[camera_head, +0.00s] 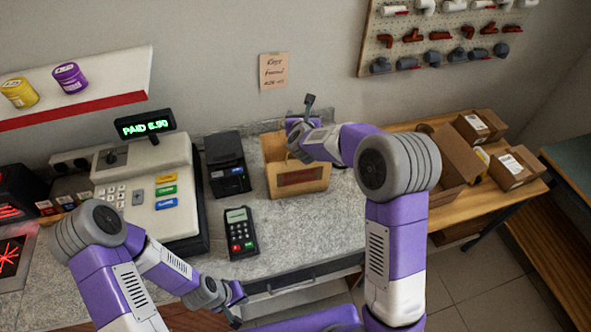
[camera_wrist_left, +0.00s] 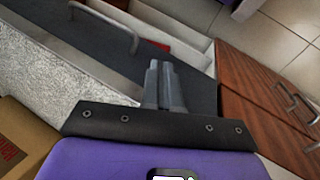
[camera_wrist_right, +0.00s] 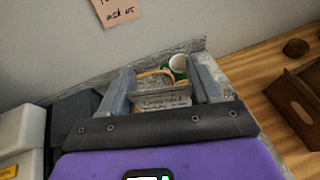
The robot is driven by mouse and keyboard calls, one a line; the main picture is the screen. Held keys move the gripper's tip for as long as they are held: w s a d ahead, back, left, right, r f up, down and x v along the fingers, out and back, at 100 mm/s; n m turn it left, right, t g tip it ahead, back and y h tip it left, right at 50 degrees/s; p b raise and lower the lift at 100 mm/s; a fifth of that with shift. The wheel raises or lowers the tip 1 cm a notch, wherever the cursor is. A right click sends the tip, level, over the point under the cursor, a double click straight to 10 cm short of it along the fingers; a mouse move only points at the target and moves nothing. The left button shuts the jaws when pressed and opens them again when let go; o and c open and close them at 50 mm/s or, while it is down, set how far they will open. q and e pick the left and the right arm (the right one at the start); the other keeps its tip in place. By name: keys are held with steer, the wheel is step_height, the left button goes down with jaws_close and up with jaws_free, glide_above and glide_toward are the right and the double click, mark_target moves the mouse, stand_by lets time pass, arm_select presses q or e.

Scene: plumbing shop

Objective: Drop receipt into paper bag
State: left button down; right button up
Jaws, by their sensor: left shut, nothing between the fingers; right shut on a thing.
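The tan paper bag (camera_head: 285,186) stands upright on the counter, right of the small black printer, with a dark red label on its front. Its side with red print shows at the lower left of the left wrist view (camera_wrist_left: 22,140). My right gripper (camera_head: 306,118) is above the bag's back part. In the right wrist view it is shut on the receipt (camera_wrist_right: 165,99), a pale slip with printed lines between the fingers. A tan handle loop shows just beyond it. The receipt is hidden in the head view. My left gripper (camera_head: 237,308) is shut and empty near the counter's front edge.
A cash register (camera_head: 150,195) reading "PAID", a black printer (camera_head: 228,165) and a card terminal (camera_head: 241,233) stand left of the bag. A wooden bench (camera_head: 445,212) with cardboard boxes is at the right. A drawer is open below the counter's front edge.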

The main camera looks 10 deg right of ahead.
steer(key=shift+f, duration=0.3)
steer(key=o, duration=1.1)
steer(key=shift+c, duration=0.2)
steer(key=b+v, duration=0.2)
steer(key=v, duration=0.5)
steer(key=shift+s, duration=0.3)
steer(key=shift+a, duration=0.1)
